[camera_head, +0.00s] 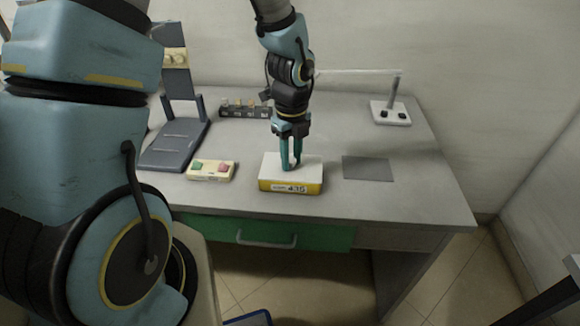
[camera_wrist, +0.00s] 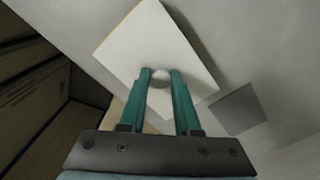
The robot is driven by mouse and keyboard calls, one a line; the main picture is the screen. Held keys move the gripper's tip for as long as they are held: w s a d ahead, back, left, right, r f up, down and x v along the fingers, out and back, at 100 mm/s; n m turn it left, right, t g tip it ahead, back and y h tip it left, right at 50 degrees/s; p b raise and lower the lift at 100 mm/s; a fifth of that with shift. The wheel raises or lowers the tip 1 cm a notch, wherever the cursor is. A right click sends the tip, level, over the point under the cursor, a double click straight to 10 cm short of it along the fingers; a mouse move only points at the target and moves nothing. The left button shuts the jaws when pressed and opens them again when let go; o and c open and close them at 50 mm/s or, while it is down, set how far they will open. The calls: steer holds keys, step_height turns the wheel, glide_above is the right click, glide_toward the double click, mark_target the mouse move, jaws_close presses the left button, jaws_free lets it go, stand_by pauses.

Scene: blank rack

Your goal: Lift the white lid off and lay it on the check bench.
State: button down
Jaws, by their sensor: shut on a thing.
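The white lid (camera_head: 306,164) sits on top of a yellow box (camera_head: 291,186) with a dark-printed label on its front, near the front middle of the bench. In the wrist view the lid (camera_wrist: 180,45) is a tilted white square with a round knob (camera_wrist: 160,77) on it. My gripper (camera_head: 290,165) points down at the lid. Its two teal fingers (camera_wrist: 160,76) are shut on the knob, one on each side. I see no clear gap between lid and box. The check bench is not marked by name; a grey table (camera_head: 420,195) carries everything here.
A dark grey flat patch (camera_head: 367,168) lies right of the box. A dark stand (camera_head: 175,145), a black rack (camera_head: 244,108) and a post on a white base (camera_head: 390,114) stand farther back. The table's right side is clear.

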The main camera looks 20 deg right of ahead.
mark_target(291, 160)
steer(key=shift+s+a+f, duration=0.1)
steer(key=shift+a, duration=0.05)
step_height(291, 160, up, 7)
steer(key=p, duration=0.7)
